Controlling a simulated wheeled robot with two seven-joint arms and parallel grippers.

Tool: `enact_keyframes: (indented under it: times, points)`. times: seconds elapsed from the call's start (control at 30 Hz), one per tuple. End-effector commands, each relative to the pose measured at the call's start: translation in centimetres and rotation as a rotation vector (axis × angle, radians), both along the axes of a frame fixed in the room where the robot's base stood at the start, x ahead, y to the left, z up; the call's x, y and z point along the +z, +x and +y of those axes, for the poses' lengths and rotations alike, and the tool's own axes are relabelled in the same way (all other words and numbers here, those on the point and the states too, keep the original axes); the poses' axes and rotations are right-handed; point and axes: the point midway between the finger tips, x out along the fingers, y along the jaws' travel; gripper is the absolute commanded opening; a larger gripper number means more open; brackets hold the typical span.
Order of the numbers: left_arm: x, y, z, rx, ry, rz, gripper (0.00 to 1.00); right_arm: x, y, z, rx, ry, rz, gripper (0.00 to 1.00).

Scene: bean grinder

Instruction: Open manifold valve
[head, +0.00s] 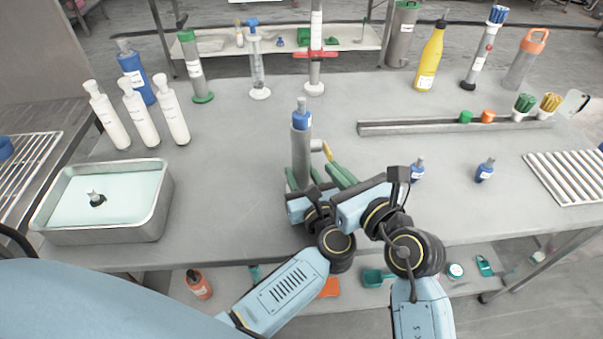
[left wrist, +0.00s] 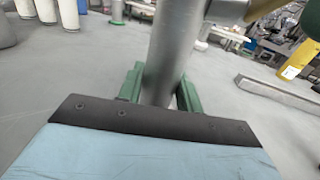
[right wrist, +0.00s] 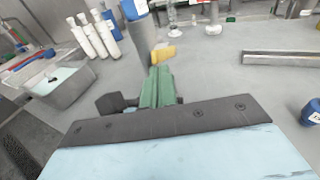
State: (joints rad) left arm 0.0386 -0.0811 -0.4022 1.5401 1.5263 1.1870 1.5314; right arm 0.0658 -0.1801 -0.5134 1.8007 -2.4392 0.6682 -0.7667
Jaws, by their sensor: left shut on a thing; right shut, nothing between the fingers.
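The manifold is an upright grey cylinder (head: 301,155) with a blue-capped bottle (head: 301,117) in its top and a short side pipe (head: 317,146). A yellow valve handle (head: 327,151) sits at the end of that pipe. My left gripper (head: 303,178) is shut on the lower part of the cylinder, one green finger on each side, as the left wrist view shows (left wrist: 160,88). My right gripper (head: 341,175) is shut and empty, just below and in front of the handle. In the right wrist view its closed fingertips (right wrist: 157,75) point at the yellow handle (right wrist: 163,53); contact is unclear.
Two small blue bottles (head: 417,168) (head: 484,171) stand right of my right gripper. A long metal rail (head: 400,128) lies behind them. A metal tray of pale liquid (head: 152,222) and several white bottles (head: 141,113) are at left. The table between tray and manifold is clear.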

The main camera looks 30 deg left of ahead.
Motion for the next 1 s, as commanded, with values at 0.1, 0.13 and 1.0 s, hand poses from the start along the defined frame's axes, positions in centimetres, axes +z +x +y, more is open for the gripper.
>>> enact_keyframes:
  times: [0.1,0.13,1.0]
  points:
    - [0.0,0.0,0.0,0.000,0.000,0.000,0.00,0.1,0.0,0.0,-0.001,0.002,-0.002,0.00]
    - [0.0,0.0,0.0,0.000,0.000,0.000,0.00,0.1,0.0,0.0,-0.001,0.002,-0.002,0.00]
    - [0.0,0.0,0.0,0.000,0.001,0.001,0.00,2.1,0.5,0.3,-0.001,0.002,-0.002,0.00]
